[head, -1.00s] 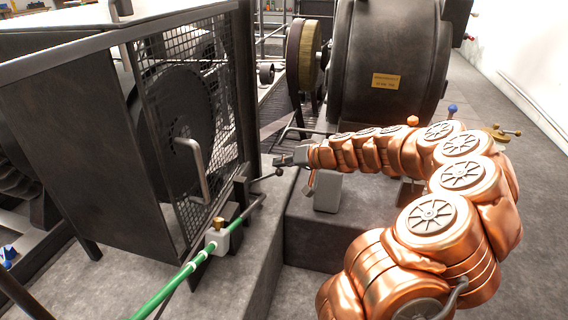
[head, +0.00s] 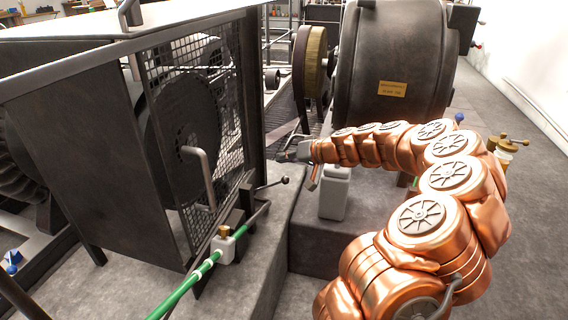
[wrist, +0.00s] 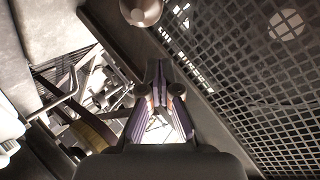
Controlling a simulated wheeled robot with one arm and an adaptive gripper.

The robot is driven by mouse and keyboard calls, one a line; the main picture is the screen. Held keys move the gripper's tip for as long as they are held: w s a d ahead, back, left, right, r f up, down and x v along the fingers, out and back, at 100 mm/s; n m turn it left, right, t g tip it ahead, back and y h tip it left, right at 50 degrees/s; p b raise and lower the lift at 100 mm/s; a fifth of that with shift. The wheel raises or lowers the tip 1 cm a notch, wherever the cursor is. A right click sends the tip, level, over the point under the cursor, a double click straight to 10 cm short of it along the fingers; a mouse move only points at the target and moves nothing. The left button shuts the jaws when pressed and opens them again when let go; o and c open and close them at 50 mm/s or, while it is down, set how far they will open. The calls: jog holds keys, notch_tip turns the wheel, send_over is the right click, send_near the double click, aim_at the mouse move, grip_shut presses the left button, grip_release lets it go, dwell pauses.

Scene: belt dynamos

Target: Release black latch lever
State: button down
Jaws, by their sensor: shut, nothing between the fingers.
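The black latch lever (head: 270,186) sticks out to the right from a dark block at the lower right corner of the mesh guard door (head: 195,125). It ends in a small dark ball knob. My gripper (head: 283,157) is shut and empty, above the knob and apart from it. In the wrist view my shut fingers (wrist: 158,100) point up the picture, with the mesh guard (wrist: 270,80) to their right. A rounded brownish knob shows at the top there; I cannot tell whether it is the lever's.
A green hose (head: 185,290) with a pale valve block (head: 224,246) runs below the door. A grey door handle (head: 200,175) stands out from the mesh. A pale block (head: 334,192) is beneath my wrist. The large dark dynamo (head: 395,60) and belt wheel (head: 314,65) stand behind.

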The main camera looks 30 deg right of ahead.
jog(key=f+p+v, duration=0.1)
jog(key=p+v, duration=0.1)
jog(key=v, duration=0.7)
jog(key=shift+s+d, duration=0.5)
jog(key=shift+s, duration=0.15)
jog(key=shift+s+a+f, duration=0.1)
